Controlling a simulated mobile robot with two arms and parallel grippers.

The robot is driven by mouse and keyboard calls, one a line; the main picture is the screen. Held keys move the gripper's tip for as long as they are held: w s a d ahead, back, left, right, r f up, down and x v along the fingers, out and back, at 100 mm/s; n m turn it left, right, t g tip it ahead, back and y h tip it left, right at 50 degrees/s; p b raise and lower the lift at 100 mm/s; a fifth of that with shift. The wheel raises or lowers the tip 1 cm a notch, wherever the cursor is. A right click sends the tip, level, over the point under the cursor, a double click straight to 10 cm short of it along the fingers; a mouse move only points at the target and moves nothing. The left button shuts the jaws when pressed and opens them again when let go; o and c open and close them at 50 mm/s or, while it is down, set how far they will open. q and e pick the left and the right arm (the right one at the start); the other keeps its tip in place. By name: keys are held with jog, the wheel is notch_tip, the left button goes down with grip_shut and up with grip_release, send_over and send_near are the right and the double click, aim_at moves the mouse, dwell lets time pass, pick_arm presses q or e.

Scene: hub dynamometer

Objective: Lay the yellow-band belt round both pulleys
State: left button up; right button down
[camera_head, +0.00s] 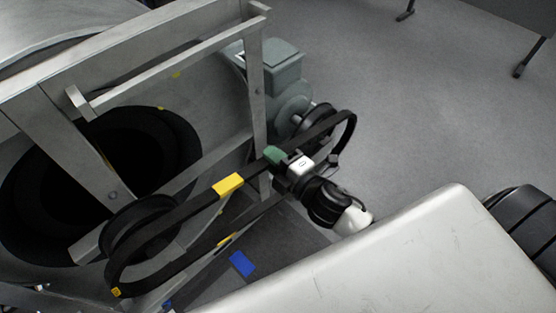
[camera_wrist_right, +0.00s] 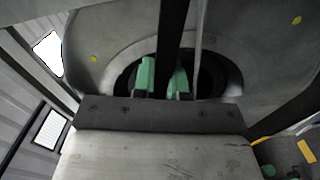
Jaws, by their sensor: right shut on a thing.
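The belt (camera_head: 190,209) is a long black loop with yellow bands. Its left end curves in front of and below the left pulley (camera_head: 140,228), a dark wheel by the large drum. Its right end loops out past the small right pulley (camera_head: 318,117) on the grey motor. I cannot tell whether either end touches its pulley. My right gripper (camera_head: 277,156), with green fingertips, is shut on the belt's upper run, between the yellow band and the right pulley. In the right wrist view the dark belt (camera_wrist_right: 172,35) passes between the fingertips (camera_wrist_right: 163,76). My left gripper does not show.
A metal frame post (camera_head: 257,100) stands close behind my right gripper. The grey motor (camera_head: 275,68) is behind the right pulley. A blue patch (camera_head: 242,263) marks the dark base below the belt. Open grey floor (camera_head: 400,120) lies to the right.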

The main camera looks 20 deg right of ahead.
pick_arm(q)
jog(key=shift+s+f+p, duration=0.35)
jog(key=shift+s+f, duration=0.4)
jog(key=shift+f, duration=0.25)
pick_arm(e)
jog(key=x, duration=0.6)
jog(key=shift+w, duration=0.2)
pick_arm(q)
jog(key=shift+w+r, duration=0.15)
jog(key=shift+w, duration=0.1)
pick_arm(e)
jog(key=shift+f, duration=0.15)
jog(key=c, duration=0.7)
grip_release()
jog(key=shift+s, duration=0.1)
